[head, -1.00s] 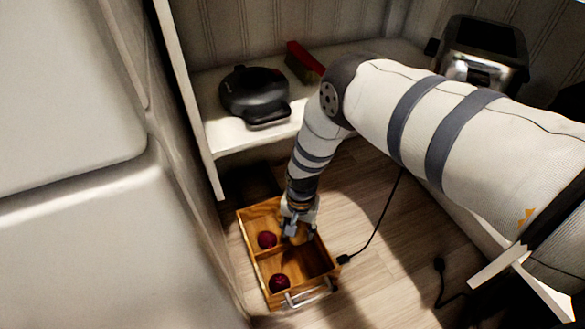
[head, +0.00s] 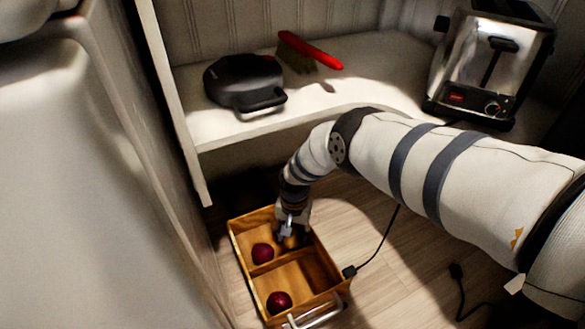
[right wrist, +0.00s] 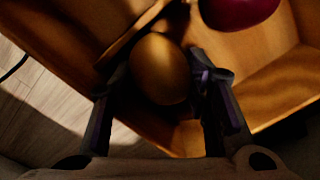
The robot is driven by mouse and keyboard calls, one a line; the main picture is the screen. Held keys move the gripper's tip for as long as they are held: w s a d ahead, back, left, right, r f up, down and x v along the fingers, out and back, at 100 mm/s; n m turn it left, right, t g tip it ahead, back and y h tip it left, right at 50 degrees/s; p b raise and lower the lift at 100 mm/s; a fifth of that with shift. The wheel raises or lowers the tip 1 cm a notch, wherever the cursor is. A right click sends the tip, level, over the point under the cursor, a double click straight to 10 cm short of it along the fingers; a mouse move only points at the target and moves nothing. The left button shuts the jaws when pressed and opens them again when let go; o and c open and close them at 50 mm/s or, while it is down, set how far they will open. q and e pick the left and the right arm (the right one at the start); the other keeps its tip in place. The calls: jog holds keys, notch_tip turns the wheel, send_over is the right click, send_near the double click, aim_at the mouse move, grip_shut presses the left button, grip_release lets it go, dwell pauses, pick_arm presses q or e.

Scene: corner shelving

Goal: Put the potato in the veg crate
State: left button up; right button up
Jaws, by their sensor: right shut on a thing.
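The veg crate (head: 240,252) is a wooden box on the floor with a divider and a metal handle at its near end. It also shows in the right wrist view (right wrist: 268,88). My right gripper (head: 291,238) reaches down into the far compartment, near its right side. In the right wrist view, the brown, egg-shaped potato (right wrist: 160,68) sits between the fingers of my right gripper (right wrist: 160,88), which is shut on it. In the head view the gripper mostly hides the potato. I cannot tell whether the potato touches the crate floor. My left gripper is out of view.
One dark red round vegetable (head: 262,253) lies in the far compartment, another (head: 279,302) in the near one. A black appliance (head: 243,82), a red-handled brush (head: 310,50) and a toaster (head: 489,68) stand on the shelf above. A black cable (head: 377,247) lies right of the crate.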

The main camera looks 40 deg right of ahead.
aim_at(294, 232)
jog(key=shift+f+b, duration=0.4)
jog(key=shift+f, duration=0.1)
jog(key=o, duration=1)
jog(key=shift+c, duration=0.2)
notch_tip(294, 232, up, 9)
jog(key=p, duration=0.5)
jog(key=shift+f, duration=0.1)
jog(key=shift+s, duration=0.1)
jog(key=shift+d+f, duration=0.1)
